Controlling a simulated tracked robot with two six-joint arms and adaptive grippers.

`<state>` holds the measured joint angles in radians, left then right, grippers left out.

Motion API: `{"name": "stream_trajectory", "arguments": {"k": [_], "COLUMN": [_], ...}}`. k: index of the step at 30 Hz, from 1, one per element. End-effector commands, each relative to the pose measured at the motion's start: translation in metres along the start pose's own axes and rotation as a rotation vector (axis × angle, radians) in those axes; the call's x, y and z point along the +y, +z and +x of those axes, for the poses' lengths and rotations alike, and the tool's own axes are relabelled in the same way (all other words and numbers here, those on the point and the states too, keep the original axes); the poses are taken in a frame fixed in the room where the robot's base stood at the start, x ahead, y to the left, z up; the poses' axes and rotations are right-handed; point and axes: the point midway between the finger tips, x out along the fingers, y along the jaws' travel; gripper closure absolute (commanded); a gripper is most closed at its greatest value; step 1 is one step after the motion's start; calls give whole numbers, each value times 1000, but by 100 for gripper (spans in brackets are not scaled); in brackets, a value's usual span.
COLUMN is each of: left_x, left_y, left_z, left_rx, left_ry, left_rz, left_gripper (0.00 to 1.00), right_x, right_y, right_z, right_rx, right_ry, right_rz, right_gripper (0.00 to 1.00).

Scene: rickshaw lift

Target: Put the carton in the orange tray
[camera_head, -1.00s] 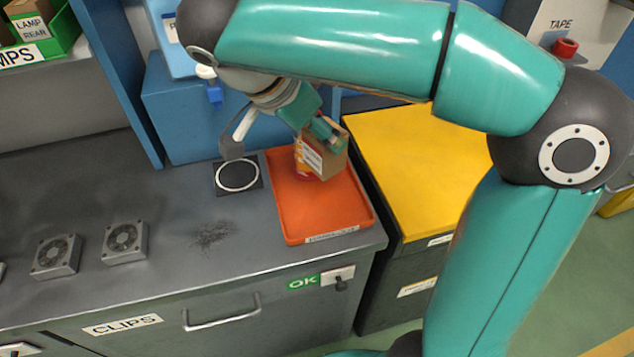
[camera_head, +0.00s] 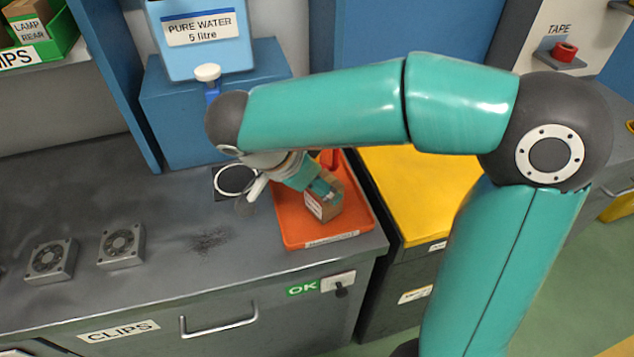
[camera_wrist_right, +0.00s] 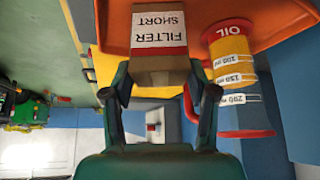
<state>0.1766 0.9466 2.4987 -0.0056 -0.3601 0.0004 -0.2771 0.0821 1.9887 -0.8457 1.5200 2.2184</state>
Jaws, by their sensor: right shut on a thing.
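The brown carton (camera_head: 327,206) with a white label is in my right gripper (camera_head: 316,190), over the front part of the orange tray (camera_head: 290,228). In the right wrist view the carton (camera_wrist_right: 160,72), its label reading "FILTER SHORT", sits between the two fingers of the right gripper (camera_wrist_right: 163,92). The carton is low over the tray floor; I cannot tell whether it touches it. The orange tray (camera_wrist_right: 290,20) also shows behind it in the wrist view. My left gripper is in neither view.
A red-capped oil container (camera_wrist_right: 228,75) is beside the carton in the wrist view; its red part (camera_head: 329,158) shows behind my wrist. A black pad with a white ring (camera_head: 234,181) lies left of the tray. Two grey fans (camera_head: 121,246) stand further left.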

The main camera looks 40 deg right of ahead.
Motion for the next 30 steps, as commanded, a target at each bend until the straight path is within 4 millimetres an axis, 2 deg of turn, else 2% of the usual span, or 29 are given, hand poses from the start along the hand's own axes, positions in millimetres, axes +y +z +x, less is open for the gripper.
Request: {"name": "stream_trajectory", "arguments": {"k": [5, 6, 9, 23, 26, 30], "left_x": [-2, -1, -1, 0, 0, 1], "left_y": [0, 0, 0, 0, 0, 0], "left_z": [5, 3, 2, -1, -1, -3], "left_rx": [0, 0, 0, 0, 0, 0], "left_ry": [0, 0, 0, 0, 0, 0], "left_rz": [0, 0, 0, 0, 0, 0], "left_gripper": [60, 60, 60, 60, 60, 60], "right_x": [0, 0, 0, 0, -1, -1], "right_y": [2, 1, 1, 0, 0, 0], "right_z": [3, 2, 2, -4, -16, -42], "right_rx": [0, -1, -1, -1, -1, -1], "right_ry": [-1, 0, 0, -1, -3, -5], "right_rz": [1, 0, 0, 0, 0, -1], "right_gripper": [84, 36, 19, 17, 17, 17]}}
